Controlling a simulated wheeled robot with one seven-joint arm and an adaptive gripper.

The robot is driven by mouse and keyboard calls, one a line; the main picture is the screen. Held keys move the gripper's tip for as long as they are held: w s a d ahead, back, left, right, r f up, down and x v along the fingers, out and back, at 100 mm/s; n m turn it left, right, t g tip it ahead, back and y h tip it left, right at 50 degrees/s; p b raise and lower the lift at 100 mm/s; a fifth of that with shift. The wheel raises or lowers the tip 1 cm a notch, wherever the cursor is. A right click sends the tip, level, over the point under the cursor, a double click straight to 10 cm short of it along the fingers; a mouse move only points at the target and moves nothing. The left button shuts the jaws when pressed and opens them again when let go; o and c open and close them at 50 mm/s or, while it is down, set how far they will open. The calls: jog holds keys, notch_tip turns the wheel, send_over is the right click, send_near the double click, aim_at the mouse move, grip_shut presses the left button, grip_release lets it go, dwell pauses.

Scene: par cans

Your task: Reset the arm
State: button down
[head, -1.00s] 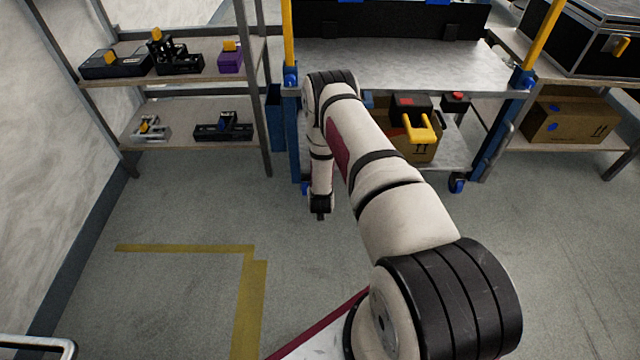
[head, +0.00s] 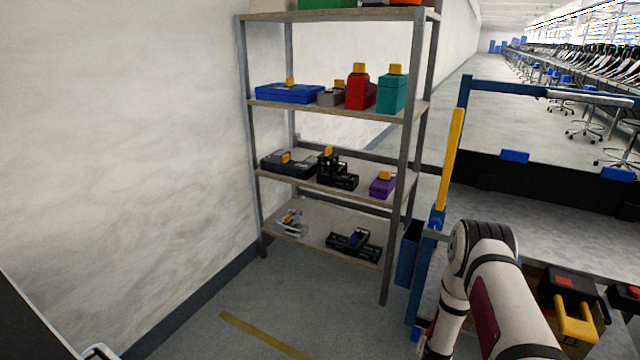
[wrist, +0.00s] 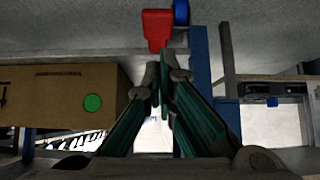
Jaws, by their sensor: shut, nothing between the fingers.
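My arm shows at the lower right of the head view, bent at the elbow in front of the blue cart. Its end runs down out of that picture, so the fingers are hidden there. In the wrist view my gripper (wrist: 160,85) points ahead with its two green-sided fingers together at the tips. It is shut and holds nothing. A red object (wrist: 156,28) appears just beyond the fingertips in the wrist view; I cannot tell its distance.
A cart with blue posts (head: 465,110) stands close beside my arm. A shelf rack (head: 335,105) with several cases stands left of it. A cardboard box (wrist: 60,95) is left of the fingers in the wrist view. Open floor (head: 220,290) lies before the rack.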

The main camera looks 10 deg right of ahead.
jog(key=w+a+r+y, duration=0.1)
jog(key=w+r, duration=0.1)
jog(key=r, duration=0.3)
jog(key=w+a+r, duration=0.2)
jog(key=w+r, duration=0.1)
jog(key=r, duration=0.2)
jog(key=s+a+r+n+g+y, duration=0.1)
jog(key=s+a+r, duration=0.15)
jog(key=r, duration=0.65)
jog(key=s+a+r+n+g+y, duration=0.1)
jog(key=a+r, duration=0.3)
jog(key=r, duration=0.5)
jog(key=s+a+r+n+y, duration=0.1)
jog(key=a+r, duration=0.3)
jog(key=r, duration=0.5)
jog(key=s+a+r+n+g+y, duration=0.1)
jog(key=s+a+r+n+g, duration=0.35)
jog(key=s+r, duration=1.1)
jog(key=s+a+r, duration=0.2)
jog(key=s, duration=1.2)
jog(key=s+a+r, duration=0.1)
jog(key=s+a, duration=0.1)
jog(key=s, duration=1.2)
notch_tip(320, 180, up, 28)
jog(key=t+p, duration=0.3)
jog(key=p, duration=2.4)
jog(key=shift+w+d+r+m, duration=0.15)
jog(key=shift+r+m, duration=0.1)
jog(key=shift+m, duration=0.1)
